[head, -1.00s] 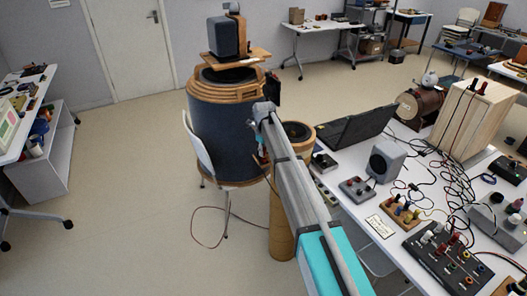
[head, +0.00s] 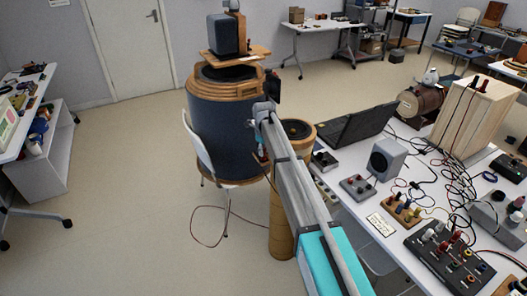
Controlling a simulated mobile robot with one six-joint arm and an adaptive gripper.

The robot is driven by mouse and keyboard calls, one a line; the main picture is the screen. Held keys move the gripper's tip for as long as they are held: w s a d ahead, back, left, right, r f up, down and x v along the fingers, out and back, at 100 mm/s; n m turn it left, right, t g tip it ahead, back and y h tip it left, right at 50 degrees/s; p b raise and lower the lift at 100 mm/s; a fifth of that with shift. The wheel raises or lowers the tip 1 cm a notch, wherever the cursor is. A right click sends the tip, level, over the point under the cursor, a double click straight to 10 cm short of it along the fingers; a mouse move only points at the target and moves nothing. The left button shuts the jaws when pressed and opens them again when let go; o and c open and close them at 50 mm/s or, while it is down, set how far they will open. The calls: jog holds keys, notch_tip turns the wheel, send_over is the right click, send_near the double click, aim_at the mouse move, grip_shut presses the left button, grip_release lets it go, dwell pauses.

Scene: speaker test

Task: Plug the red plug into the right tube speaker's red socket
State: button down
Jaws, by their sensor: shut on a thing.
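The tan tube speaker (head: 282,226) stands upright on the floor at the left end of the workbench, with a dark round driver on its top. My arm crosses in front of it and hides much of its body. Its red socket cannot be made out. My gripper (head: 261,152) is small in the head view, below the far end of my arm, left of the tube's upper part. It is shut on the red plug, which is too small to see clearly. I cannot tell whether the plug touches the speaker.
A large blue barrel speaker (head: 226,130) stands behind my gripper, with a white chair (head: 199,150) at its left. A thin red cable (head: 193,232) loops on the floor. The workbench (head: 348,205) at right carries a laptop (head: 352,127), a small grey speaker (head: 387,160) and tangled leads.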

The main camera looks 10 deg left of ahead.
jog(key=shift+f, duration=0.15)
jog(key=shift+c, duration=2.4)
grip_release()
jog(key=shift+r+p, duration=3.7)
jog(key=shift+r, duration=0.05)
jog(key=s+d+n, duration=2.4)
jog(key=s+d, duration=0.7)
jog(key=s, duration=0.2)
jog(key=shift+s, duration=0.3)
